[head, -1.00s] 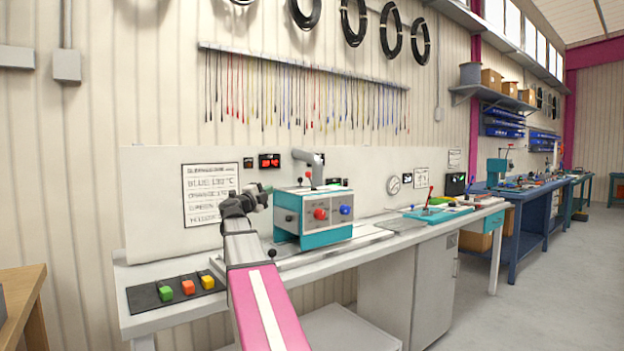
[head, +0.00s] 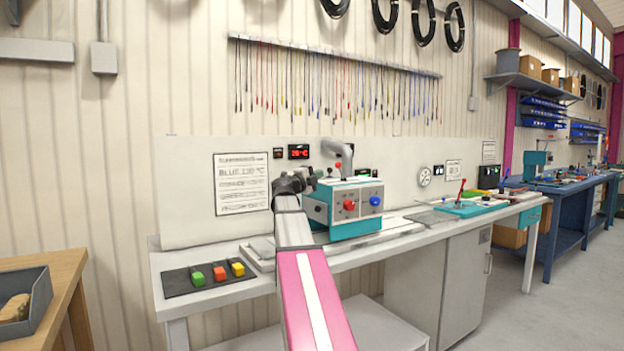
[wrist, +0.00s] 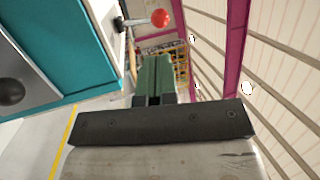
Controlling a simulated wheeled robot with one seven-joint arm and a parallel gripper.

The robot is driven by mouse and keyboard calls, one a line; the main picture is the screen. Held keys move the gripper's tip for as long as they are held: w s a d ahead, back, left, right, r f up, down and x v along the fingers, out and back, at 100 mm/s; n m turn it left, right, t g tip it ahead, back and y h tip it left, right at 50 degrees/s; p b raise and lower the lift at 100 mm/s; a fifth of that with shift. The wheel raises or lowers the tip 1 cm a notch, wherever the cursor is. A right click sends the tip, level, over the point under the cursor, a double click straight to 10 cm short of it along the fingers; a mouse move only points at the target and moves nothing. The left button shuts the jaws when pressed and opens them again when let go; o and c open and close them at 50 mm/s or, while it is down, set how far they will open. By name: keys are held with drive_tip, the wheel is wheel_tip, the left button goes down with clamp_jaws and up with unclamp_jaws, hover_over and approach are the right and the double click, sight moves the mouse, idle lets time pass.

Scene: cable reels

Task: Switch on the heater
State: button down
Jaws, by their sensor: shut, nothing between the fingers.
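A teal-and-white machine (head: 320,212), which looks like the heater, stands on the workbench with a red knob (head: 349,205) and a blue knob (head: 375,202) on its front. A red-balled lever (head: 338,167) and a grey curved part rise at its top. My gripper (head: 311,180) is at the machine's upper left edge in the head view. In the wrist view its green fingers (wrist: 153,78) are together and empty. There the machine (wrist: 60,65) fills the upper left, with a red ball lever (wrist: 160,18) just beyond the fingertips and a dark ball (wrist: 10,92) at the left edge. Contact is not visible.
A red digital display (head: 299,152) glows on the back panel beside a printed sheet (head: 241,184). A wooden table with a grey bin (head: 40,300) stands at far left.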

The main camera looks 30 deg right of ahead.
sight(337, 163)
drive_tip(key=x, duration=0.8)
drive_tip(key=shift+d+r, duration=0.1)
drive_tip(key=shift+r, duration=0.1)
drive_tip(key=shift+w+d+r+m+g+y, duration=0.1)
drive_tip(key=shift+d+r+m+g+y, duration=0.25)
drive_tip(key=shift+y, duration=0.35)
drive_tip(key=shift+w+d+r+m+g+y, duration=0.15)
drive_tip(key=shift+d+r+y, duration=0.3)
drive_tip(key=shift+y, duration=0.25)
drive_tip(key=shift+s+d+r, duration=0.1)
drive_tip(key=shift+d+r, duration=0.1)
drive_tip(key=shift+d, duration=0.25)
drive_tip(key=shift+d+r, duration=0.15)
drive_tip(key=shift+d, duration=0.3)
drive_tip(key=shift+a, duration=0.1)
drive_tip(key=shift+a+r, duration=0.2)
drive_tip(key=shift+r, duration=0.05)
drive_tip(key=s+a+r, duration=0.3)
drive_tip(key=a+r, duration=0.4)
drive_tip(key=a, duration=0.3)
drive_tip(key=shift+s+a+r, duration=0.15)
drive_tip(key=shift+s+r, duration=0.1)
drive_tip(key=shift+r, duration=0.05)
